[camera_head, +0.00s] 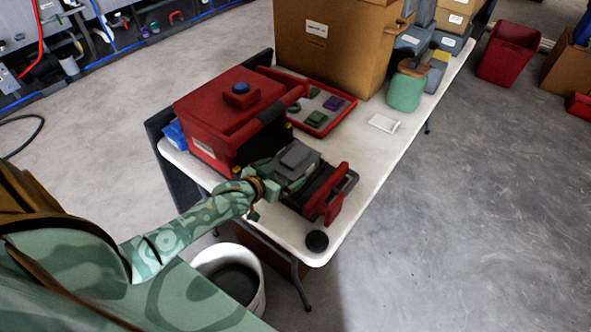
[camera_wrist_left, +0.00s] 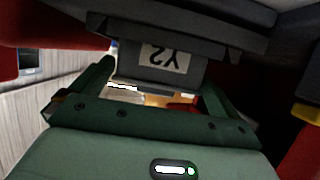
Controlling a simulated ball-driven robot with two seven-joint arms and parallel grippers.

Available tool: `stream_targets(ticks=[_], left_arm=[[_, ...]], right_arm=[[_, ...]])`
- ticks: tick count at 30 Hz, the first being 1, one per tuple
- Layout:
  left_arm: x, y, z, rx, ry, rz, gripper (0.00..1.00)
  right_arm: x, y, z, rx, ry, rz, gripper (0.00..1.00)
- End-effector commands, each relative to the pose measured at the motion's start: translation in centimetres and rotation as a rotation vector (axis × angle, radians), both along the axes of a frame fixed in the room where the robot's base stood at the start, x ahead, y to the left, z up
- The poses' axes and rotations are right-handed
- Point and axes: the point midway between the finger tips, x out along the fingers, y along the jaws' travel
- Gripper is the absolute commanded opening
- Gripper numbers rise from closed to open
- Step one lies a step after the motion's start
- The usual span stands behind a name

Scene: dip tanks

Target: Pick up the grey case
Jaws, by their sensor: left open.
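The grey case (camera_head: 298,156) sits near the front of the white table, between a red box and a red-handled dark item. My left gripper (camera_head: 268,186) is at its near left side in the head view. In the left wrist view, the case (camera_wrist_left: 135,62) shows as a dark grey body with a white label (camera_wrist_left: 166,59) reading upside down. My left gripper (camera_wrist_left: 160,85) is open there, with one green finger on each side of the labelled part. I cannot tell whether the fingers touch it. My right gripper is not in view.
The red box (camera_head: 205,118) and red-handled item (camera_head: 328,196) stand close on both sides of the case. A red tray (camera_head: 318,119), brown box (camera_head: 322,50), green jar (camera_head: 405,90) and black disc (camera_head: 317,241) are on the table (camera_head: 375,160). A white bucket (camera_head: 255,299) stands below.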

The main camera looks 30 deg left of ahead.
Motion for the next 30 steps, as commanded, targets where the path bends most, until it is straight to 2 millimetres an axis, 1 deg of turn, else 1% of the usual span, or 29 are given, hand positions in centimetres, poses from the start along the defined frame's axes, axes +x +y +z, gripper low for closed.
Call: stream_targets(ticks=[3,7,10,16,17,18,20,30], left_arm=[[2.1,-0.3,-0.5,0.000,-0.002,0.000,1.00],[3.8,-0.5,-1.2,0.000,0.002,0.000,1.00],[4.4,-0.6,-1.3,0.000,0.001,0.000,1.00],[4.4,-0.6,-1.1,0.000,0.001,0.000,1.00],[4.4,-0.6,-1.1,0.000,0.001,0.000,0.92],[4.4,-0.6,-1.1,0.000,0.001,0.000,0.81],[4.4,-0.6,-1.1,0.000,0.001,0.000,0.65],[4.4,-0.6,-0.9,0.000,-0.001,-0.001,0.65]], right_arm=[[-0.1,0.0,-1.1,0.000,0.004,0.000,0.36],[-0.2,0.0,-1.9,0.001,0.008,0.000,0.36],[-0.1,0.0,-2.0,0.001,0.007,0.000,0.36],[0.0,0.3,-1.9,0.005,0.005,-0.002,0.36],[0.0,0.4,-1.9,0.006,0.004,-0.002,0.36],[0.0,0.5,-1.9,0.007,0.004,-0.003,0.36],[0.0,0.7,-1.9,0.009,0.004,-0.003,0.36],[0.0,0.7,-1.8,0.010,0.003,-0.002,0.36]])
